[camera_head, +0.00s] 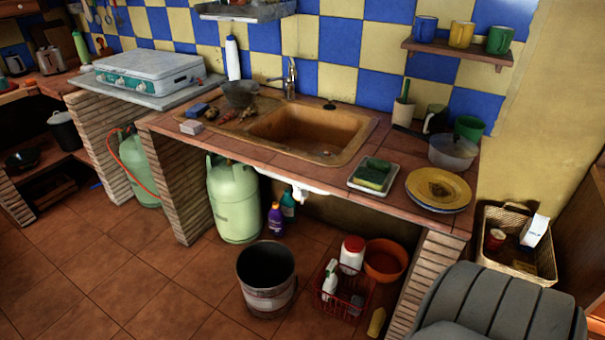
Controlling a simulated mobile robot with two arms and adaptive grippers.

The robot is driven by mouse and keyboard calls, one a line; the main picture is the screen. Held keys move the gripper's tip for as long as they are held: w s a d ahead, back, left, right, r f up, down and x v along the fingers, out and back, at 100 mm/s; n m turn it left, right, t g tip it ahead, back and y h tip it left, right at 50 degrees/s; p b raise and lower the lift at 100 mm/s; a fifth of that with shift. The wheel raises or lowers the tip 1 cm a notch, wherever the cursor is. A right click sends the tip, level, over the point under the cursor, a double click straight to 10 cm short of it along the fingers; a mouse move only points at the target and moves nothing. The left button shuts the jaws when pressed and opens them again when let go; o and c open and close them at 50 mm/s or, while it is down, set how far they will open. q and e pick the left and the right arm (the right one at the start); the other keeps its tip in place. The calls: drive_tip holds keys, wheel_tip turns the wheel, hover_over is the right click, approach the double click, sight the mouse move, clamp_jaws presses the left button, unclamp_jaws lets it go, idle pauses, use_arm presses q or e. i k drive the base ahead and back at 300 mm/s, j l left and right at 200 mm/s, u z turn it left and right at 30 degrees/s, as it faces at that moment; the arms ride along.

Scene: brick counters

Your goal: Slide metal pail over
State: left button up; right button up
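The metal pail (266,279) stands upright on the tiled floor in front of the sink counter, at the lower middle of the head view. It is grey with a dark, open inside that looks empty, and a pale band low on its side. A red wire basket (343,293) with bottles is on the floor to its right, with a small gap between them. Neither of my grippers shows in this view.
A green gas cylinder (234,199) and a purple bottle (276,219) stand behind the pail under the counter. An orange bowl (385,260) is behind the basket. A wicker basket (517,259) is at the right. The floor (130,290) left of the pail is clear.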

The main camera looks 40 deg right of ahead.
sight(265, 270)
drive_tip(key=z, duration=1.1)
